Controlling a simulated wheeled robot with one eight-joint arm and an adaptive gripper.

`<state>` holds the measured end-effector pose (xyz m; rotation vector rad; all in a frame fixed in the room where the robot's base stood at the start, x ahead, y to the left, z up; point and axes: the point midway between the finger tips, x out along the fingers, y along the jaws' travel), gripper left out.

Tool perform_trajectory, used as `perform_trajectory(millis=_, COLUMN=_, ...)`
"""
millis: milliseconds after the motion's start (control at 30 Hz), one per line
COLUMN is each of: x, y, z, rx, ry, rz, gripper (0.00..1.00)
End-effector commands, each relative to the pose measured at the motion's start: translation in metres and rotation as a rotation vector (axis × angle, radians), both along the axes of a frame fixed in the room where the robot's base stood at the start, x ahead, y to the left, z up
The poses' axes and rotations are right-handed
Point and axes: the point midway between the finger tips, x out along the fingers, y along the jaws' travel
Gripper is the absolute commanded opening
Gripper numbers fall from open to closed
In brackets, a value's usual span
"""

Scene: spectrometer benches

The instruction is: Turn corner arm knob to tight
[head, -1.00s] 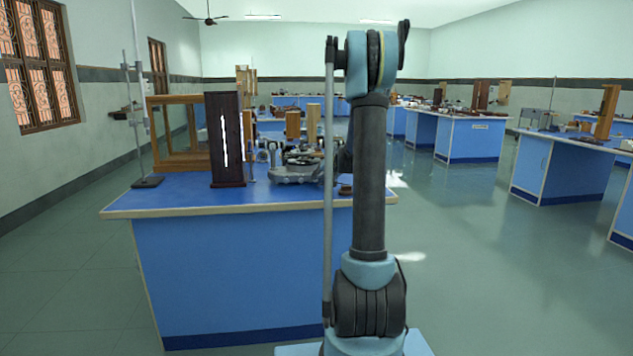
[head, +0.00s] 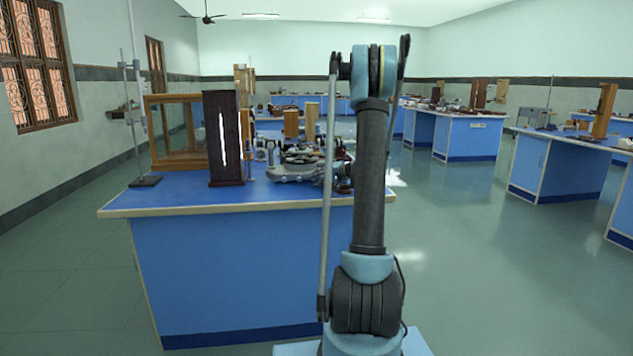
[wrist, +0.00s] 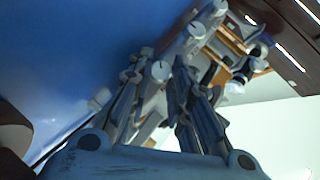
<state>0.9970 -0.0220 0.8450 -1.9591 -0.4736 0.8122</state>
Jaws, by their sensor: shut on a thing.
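The grey spectrometer (head: 291,174) stands on the near blue bench in the head view, partly behind my arm. In the wrist view its metal body and several pale round knobs show close up, tilted and blurred. A pale round knob (wrist: 161,70) with a dark line on its face sits between my fingertips. My gripper (wrist: 158,80) is shut on this knob, one finger on each side. I cannot tell from its mark how tight it is. In the head view my gripper is mostly hidden by my own arm.
The blue bench (head: 230,205) also carries a dark upright box with a bright slit (head: 223,138), a wooden-framed case (head: 172,130) and a metal stand (head: 143,180). Other blue benches (head: 470,138) stand behind and to the right. The floor between is clear.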

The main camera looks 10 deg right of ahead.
Motion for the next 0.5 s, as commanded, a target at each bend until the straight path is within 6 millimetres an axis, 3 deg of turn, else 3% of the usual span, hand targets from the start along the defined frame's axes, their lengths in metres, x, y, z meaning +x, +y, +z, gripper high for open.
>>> perform_trajectory(millis=267, x=-0.0006, y=-0.0029, z=-0.0016, rx=-0.006, ry=0.001, rz=-0.004, gripper=0.0)
perform_trajectory(millis=300, x=-0.0006, y=-0.0028, z=-0.0017, rx=-0.006, ry=0.001, rz=-0.004, gripper=0.26)
perform_trajectory(millis=367, x=-0.0006, y=-0.0026, z=-0.0017, rx=-0.006, ry=0.001, rz=-0.004, gripper=0.39)
perform_trajectory(millis=500, x=-0.0004, y=-0.0017, z=-0.0012, rx=-0.004, ry=0.0, rz=-0.002, gripper=0.39)
